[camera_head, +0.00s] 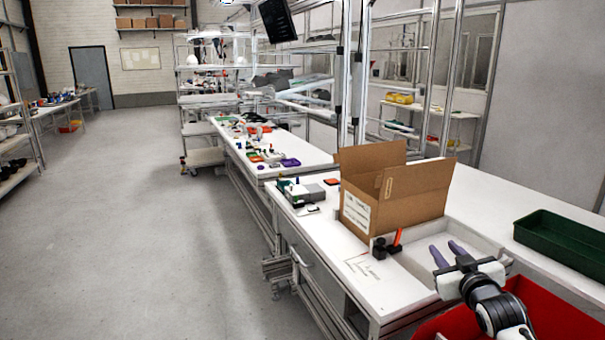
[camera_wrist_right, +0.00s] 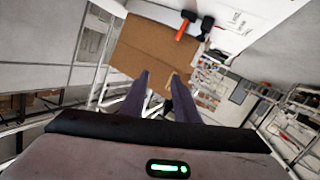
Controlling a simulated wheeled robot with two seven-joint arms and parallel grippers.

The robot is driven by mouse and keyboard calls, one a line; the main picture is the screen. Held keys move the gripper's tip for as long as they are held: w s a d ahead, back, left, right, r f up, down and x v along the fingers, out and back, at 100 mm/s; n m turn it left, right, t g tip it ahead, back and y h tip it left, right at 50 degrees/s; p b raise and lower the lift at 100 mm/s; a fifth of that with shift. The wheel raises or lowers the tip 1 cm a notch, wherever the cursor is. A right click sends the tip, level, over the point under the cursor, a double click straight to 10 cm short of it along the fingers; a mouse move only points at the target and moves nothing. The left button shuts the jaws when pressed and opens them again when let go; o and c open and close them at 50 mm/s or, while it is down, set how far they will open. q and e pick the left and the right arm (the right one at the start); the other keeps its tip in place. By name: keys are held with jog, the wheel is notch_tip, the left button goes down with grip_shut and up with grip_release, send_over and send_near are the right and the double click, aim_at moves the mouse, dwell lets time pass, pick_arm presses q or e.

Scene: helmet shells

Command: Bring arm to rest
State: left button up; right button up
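My right gripper (camera_head: 442,244) reaches in from the lower right, above the white tray area of the workbench. Its two purple fingers stand apart with nothing between them, so it is open and empty. In the right wrist view the spread fingers (camera_wrist_right: 160,75) point toward the open cardboard box (camera_wrist_right: 150,48), which lies beyond them. In the head view the cardboard box (camera_head: 400,196) stands upright with raised flaps, to the left of the gripper and apart from it. My left gripper is not in view.
A red bin (camera_head: 560,310) lies under my right arm at the lower right. A green tray (camera_head: 560,240) sits on the bench at right. An orange and black tool (camera_head: 389,246) lies in front of the box. The aisle floor at left is clear.

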jog(key=s+a+f+g+y, duration=0.1)
jog(key=s+a+f+g, duration=0.1)
jog(key=s+a+f, duration=0.5)
jog(key=s+a+f+g+y, duration=0.1)
jog(key=s+a+f+g, duration=0.1)
jog(key=s+f, duration=0.9)
jog(key=s+a+f+g+y, duration=0.1)
jog(key=s+a+f, duration=0.4)
jog(key=s+f, duration=0.4)
jog(key=s+a+f+g, duration=0.1)
jog(key=s+a+f, duration=0.1)
jog(key=s, duration=0.6)
jog(key=s+a+f+g, duration=0.1)
jog(key=s+a+f, duration=0.1)
jog(key=s, duration=0.6)
jog(key=shift+a+f+g+y, duration=0.15)
jog(key=shift+a+g+y, duration=0.15)
jog(key=shift+a+y, duration=0.15)
